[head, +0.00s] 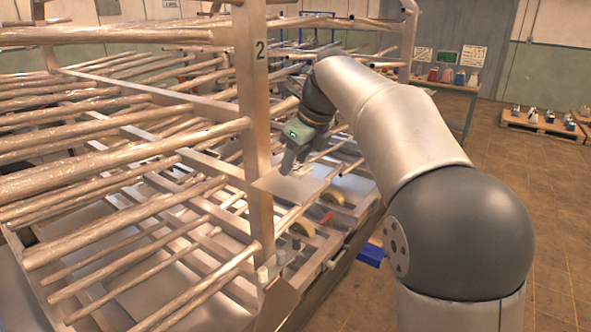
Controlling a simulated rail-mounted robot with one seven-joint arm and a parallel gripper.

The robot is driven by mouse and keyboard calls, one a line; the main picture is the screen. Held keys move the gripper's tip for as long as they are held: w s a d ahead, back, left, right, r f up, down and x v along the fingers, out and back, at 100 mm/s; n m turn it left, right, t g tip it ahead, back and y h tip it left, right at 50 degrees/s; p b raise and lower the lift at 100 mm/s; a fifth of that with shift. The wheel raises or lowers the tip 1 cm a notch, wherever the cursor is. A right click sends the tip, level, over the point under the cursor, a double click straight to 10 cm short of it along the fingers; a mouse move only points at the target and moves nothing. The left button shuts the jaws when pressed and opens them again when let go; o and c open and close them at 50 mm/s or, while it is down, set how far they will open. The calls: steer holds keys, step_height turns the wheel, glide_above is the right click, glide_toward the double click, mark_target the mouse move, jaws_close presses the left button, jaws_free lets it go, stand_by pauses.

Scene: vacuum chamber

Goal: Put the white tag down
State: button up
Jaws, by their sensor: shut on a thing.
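The white tag (293,189) shows as a thin, flat, pale grey-white plate, roughly level, beside the upright post marked 2. My gripper (290,170) reaches down from the upper right and is shut on the tag at its upper side. The tag is held above the metal rails of the rack. The fingertips are small in the head view, and the exact grip is hard to make out.
The rack's post (254,120) stands close left of the tag, with many foil-wrapped bars (130,155) beyond. Below are yellow rounded pieces (303,229), a red piece (326,218) and small metal cylinders (262,273). A blue part (371,254) juts out at the rack's right side.

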mark_target(298, 167)
steer(key=shift+f, duration=1.5)
steer(key=shift+f, duration=0.15)
steer(key=o, duration=1)
steer(key=shift+c, duration=0.2)
steer(key=v, duration=1.2)
steer(key=shift+r+p, duration=0.25)
steer(key=shift+p, duration=0.05)
